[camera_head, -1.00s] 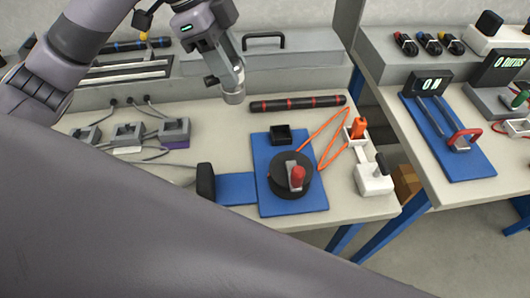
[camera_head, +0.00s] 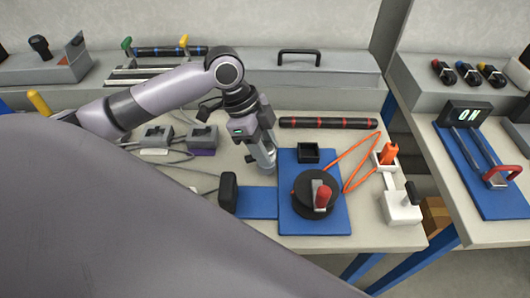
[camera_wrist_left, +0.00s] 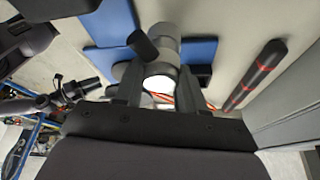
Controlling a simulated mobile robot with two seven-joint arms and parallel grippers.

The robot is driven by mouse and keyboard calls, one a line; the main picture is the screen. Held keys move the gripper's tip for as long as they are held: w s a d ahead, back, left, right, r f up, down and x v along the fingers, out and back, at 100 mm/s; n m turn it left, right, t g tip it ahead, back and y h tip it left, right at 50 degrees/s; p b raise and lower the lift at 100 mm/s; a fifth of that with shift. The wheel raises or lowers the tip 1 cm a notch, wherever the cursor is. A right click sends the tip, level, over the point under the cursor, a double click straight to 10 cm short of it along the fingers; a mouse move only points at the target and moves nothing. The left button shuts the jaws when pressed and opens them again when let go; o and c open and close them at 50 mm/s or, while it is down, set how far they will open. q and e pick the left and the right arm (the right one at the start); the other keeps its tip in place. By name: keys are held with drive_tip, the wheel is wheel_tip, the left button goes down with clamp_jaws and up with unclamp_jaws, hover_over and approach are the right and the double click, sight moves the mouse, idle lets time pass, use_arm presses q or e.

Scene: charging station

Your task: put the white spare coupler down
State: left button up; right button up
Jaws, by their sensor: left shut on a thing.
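My left gripper (camera_head: 264,157) comes in from the left and points down just left of the blue mat (camera_head: 336,219). It is shut on the white spare coupler (camera_head: 268,166), a short pale cylinder at its fingertips. In the left wrist view the coupler (camera_wrist_left: 160,70) sits between the two fingers, with its bright white end towards the camera.
A black reel with a red handle (camera_head: 322,195) and a small black open box (camera_head: 308,152) are on the mat. A black-and-red bar (camera_head: 328,122) lies behind. A black upright block (camera_head: 228,192) stands in front. Orange cable and a white holder (camera_head: 402,207) are at right.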

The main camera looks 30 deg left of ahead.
use_arm(q)
wheel_tip(320, 180, down, 2)
drive_tip(key=shift+f, duration=0.15)
drive_tip(key=o, duration=1.2)
